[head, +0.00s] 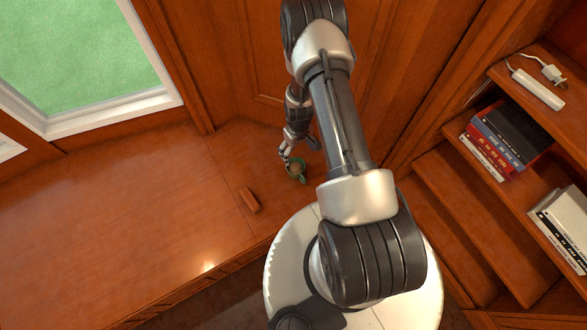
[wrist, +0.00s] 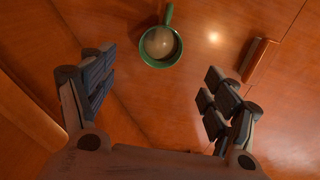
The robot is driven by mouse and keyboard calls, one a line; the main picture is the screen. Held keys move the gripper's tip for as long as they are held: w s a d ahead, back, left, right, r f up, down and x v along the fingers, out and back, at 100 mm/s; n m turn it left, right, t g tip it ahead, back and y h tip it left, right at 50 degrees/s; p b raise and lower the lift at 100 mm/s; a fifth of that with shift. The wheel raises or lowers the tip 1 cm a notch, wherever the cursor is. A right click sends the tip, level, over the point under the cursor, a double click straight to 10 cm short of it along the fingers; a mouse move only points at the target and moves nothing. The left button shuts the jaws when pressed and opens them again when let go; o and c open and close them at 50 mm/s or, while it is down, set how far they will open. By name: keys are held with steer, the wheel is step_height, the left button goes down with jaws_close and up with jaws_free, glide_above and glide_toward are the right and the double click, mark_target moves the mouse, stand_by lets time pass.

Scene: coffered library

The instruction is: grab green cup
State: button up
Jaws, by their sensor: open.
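The green cup (head: 297,170) stands on the wooden bench surface, near the wall panels in the head view. In the wrist view the green cup (wrist: 161,47) is seen from above, with a round pale inside and its handle pointing to the top of the picture. My gripper (head: 286,155) is beside the cup in the head view, with part of it hidden by the arm. In the wrist view my gripper (wrist: 160,88) has its fingers spread wide, with nothing between them. The cup lies ahead of the fingertips, roughly centred between the two fingers.
A small brown block (head: 249,200) lies on the bench left of the cup; it also shows in the wrist view (wrist: 261,66). Shelves at right hold books (head: 507,137) and a white power strip (head: 538,88). The bench (head: 120,215) is clear to the left.

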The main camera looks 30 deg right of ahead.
steer(key=b, duration=0.3)
glide_toward(297, 170)
steer(key=shift+s+a+f, duration=0.35)
steer(key=shift+s+f, duration=0.25)
steer(key=shift+s, duration=0.05)
steer(key=shift+a+f+b, duration=0.1)
steer(key=shift+f+b, duration=0.85)
steer(key=shift+f, duration=1.8)
steer(key=shift+r, duration=0.1)
steer(key=c, duration=1.3)
